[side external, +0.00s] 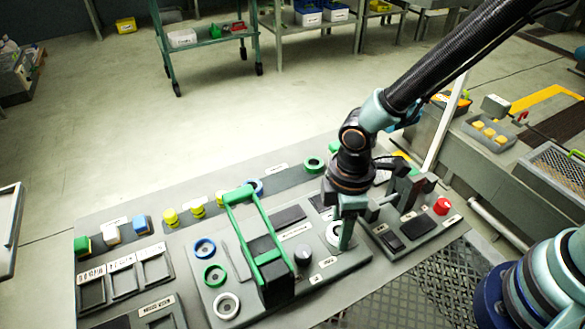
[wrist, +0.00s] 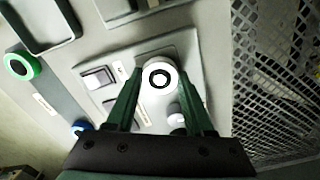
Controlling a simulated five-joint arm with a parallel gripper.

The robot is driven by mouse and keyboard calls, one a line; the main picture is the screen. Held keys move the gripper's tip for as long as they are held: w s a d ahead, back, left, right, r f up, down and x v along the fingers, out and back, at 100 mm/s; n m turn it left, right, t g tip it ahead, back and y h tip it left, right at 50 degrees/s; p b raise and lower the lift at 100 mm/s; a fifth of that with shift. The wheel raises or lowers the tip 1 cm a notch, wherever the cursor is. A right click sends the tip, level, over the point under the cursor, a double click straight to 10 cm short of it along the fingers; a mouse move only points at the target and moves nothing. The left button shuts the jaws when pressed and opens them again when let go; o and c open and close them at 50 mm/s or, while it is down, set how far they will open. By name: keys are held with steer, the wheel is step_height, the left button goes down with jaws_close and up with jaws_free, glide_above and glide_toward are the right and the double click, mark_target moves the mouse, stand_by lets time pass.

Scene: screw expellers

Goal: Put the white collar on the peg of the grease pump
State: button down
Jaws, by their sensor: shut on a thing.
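The white collar (wrist: 146,80) sits between the fingertips of my gripper (wrist: 160,82) in the wrist view, and the jaws are shut on it. A dark ring and a pale round centre show inside its hole, like a peg top within it; how far down it sits cannot be told. In the side external view my gripper (side external: 345,240) points down at the right part of the grey panel, with the collar (side external: 331,234) at its fingertips, partly hidden by a finger. I cannot tell for sure which fixture is the grease pump.
A green-handled frame (side external: 238,222) stands left of my gripper. A blue ring (side external: 204,247), a green ring (side external: 214,274) and another white ring (side external: 226,305) lie left of it. A red button (side external: 442,205) is to the right.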

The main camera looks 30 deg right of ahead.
steer(key=shift+f, duration=0.15)
stand_by(0.5)
jaws_free()
stand_by(0.4)
steer(key=shift+r, duration=4.55)
steer(key=d+r+m+t, duration=0.2)
steer(key=d+r+m, duration=0.4)
steer(key=d, duration=0.4)
steer(key=d+r+m+t, duration=0.3)
steer(key=d+r+m, duration=0.4)
steer(key=d, duration=0.3)
steer(key=shift+t, duration=0.3)
